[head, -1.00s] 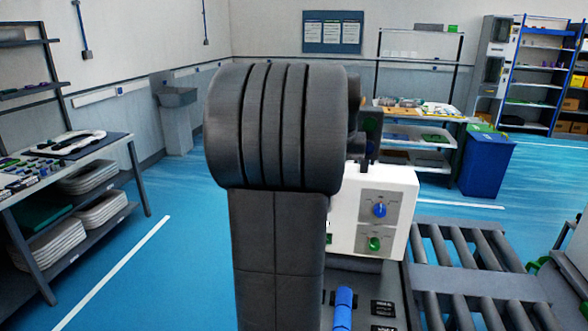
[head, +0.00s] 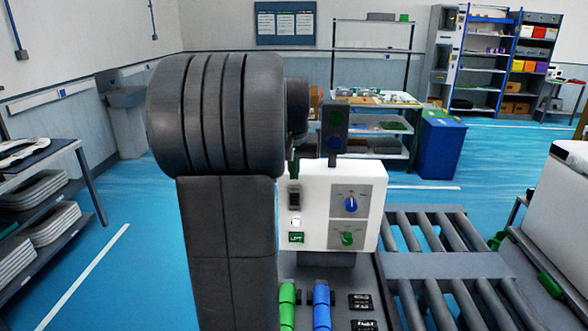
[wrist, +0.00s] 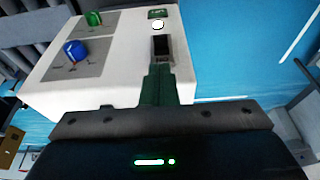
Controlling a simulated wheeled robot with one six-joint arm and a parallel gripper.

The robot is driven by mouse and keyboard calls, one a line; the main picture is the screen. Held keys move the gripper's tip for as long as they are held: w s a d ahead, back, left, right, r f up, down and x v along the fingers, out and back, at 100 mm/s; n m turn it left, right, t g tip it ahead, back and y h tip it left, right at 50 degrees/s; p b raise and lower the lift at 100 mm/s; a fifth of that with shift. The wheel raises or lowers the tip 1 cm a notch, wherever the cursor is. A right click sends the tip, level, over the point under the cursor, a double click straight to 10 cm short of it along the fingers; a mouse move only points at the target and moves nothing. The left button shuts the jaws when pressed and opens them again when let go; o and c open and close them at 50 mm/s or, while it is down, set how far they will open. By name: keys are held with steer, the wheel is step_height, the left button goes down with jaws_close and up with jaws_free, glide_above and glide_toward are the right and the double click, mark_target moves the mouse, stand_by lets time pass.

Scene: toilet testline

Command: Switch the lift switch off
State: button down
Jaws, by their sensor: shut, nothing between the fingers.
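A white control box (head: 334,178) carries a black rocker switch (head: 294,198) on its left side, above a round white button (head: 295,222) and a small green label (head: 296,238). The label is too small to read. In the wrist view the rocker switch (wrist: 162,46) lies just beyond the fingertips of my gripper (wrist: 161,70). The dark green fingers are together and empty, in line with the switch. I cannot tell whether they touch it. In the head view my arm hides most of the gripper.
The box also has a blue knob (head: 351,204) and a green knob (head: 347,238). Green (head: 287,303) and blue (head: 321,303) handles stand below it. A roller conveyor (head: 440,265) lies to the right. A blue bin (head: 441,148) and shelves stand behind.

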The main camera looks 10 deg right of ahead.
mark_target(294, 200)
steer(key=x, duration=0.7)
steer(key=shift+p, duration=0.35)
steer(key=shift+s+a+f+t+b, duration=0.15)
steer(key=shift+t+b, duration=0.2)
steer(key=shift+b, duration=0.6)
steer(key=shift+s+d+f+t+b, duration=0.15)
steer(key=shift+t+b, duration=0.2)
steer(key=shift+b, duration=0.6)
steer(key=t+b, duration=0.1)
steer(key=b, duration=0.1)
steer(key=f+b, duration=0.1)
steer(key=b, duration=0.2)
steer(key=shift+s+a+f+t+h+b, duration=0.15)
steer(key=shift+s+a+t+h+b, duration=0.15)
steer(key=shift+s+t+h, duration=0.1)
steer(key=t+b, duration=0.1)
steer(key=b, duration=0.3)
steer(key=s+t+h+b, duration=0.1)
steer(key=t+b, duration=0.1)
steer(key=b, duration=0.3)
steer(key=shift+a+f, duration=0.1)
steer(key=shift+f, duration=0.05)
steer(key=shift+w, duration=0.15)
